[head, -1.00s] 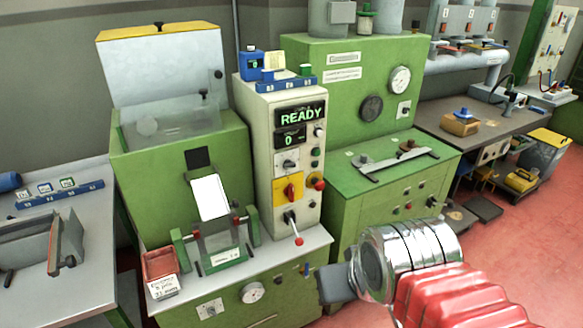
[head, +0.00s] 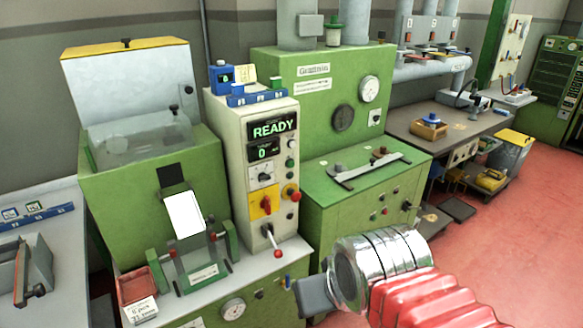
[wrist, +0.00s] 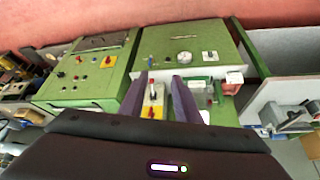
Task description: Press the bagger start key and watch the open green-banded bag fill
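The bagger's pale control column (head: 240,150) shows READY and 0 on its displays (head: 274,128). Its front carries a small green button (head: 290,163), a red mushroom button (head: 291,192), a red switch on a yellow plate (head: 265,205) and a red-tipped lever (head: 277,252). I cannot read which one is the start key. My gripper (wrist: 159,78) is open and empty in the wrist view, apart from the column. In the head view its grey end shows low, right of the bagger.
A red tray (head: 137,281) and a labelled white box (head: 140,310) sit left of the bag. A green cabinet (head: 360,185) stands behind my arm. A grey bench (head: 400,122) is farther right. Red floor (head: 500,235) is open at right.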

